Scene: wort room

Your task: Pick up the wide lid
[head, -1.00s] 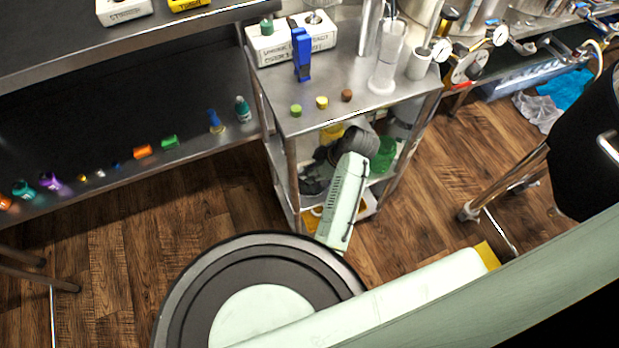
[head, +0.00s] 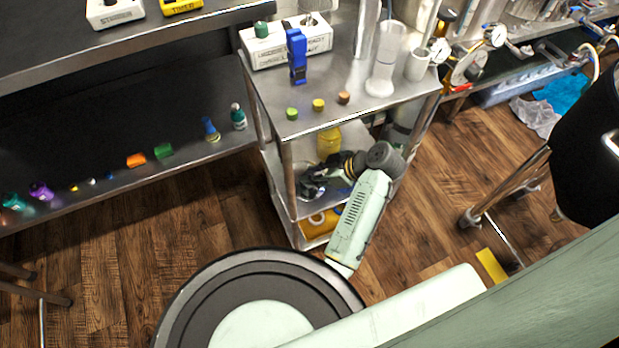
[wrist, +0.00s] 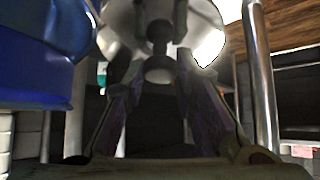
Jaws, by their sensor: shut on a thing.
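The wide lid (wrist: 207,38) shows in the wrist view as a broad, shiny grey-white disc with a narrow stem and round knob. My gripper (wrist: 156,72) has a finger on each side of the knob and is shut on it. The disc is beyond the fingertips and is cut off by the top edge. In the head view my gripper (head: 335,170) reaches into the cart's middle shelf. Dark, shiny shapes there blend with the fingers, so I cannot make out the lid's outline or whether it touches the shelf.
The steel cart (head: 345,108) has posts close around my arm. A yellow bottle (head: 329,140) stands behind the gripper. A large blue object (wrist: 42,60) is close on the left in the wrist view. A cylinder (head: 385,65) and small caps stand on the cart top. Floor (head: 445,185) right of the cart is clear.

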